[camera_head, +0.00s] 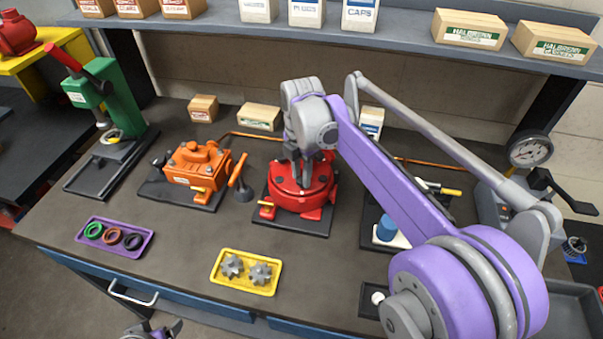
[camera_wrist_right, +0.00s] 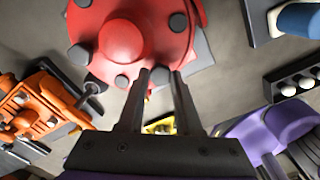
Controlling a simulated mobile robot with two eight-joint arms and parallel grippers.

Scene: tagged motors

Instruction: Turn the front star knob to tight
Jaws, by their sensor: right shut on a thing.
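The red motor (camera_head: 318,194) stands on a dark base plate, with a round top carrying several dark knobs. My right gripper (camera_head: 302,181) points down onto this top. In the right wrist view its two fingers (camera_wrist_right: 161,78) reach the near edge of the red top and are shut on the front star knob (camera_wrist_right: 160,76), which they mostly hide. Whether the knob sits tight cannot be told. My left gripper (camera_head: 152,331) shows only in part at the bottom edge, away from the motor; its opening is unclear.
An orange motor (camera_head: 192,165) stands to the left. A yellow tray (camera_head: 245,287) with two loose grey star pieces lies in front, and a purple tray (camera_head: 113,252) with rings at far left. A green press (camera_head: 112,110) stands behind it. A shelf with boxes spans the back.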

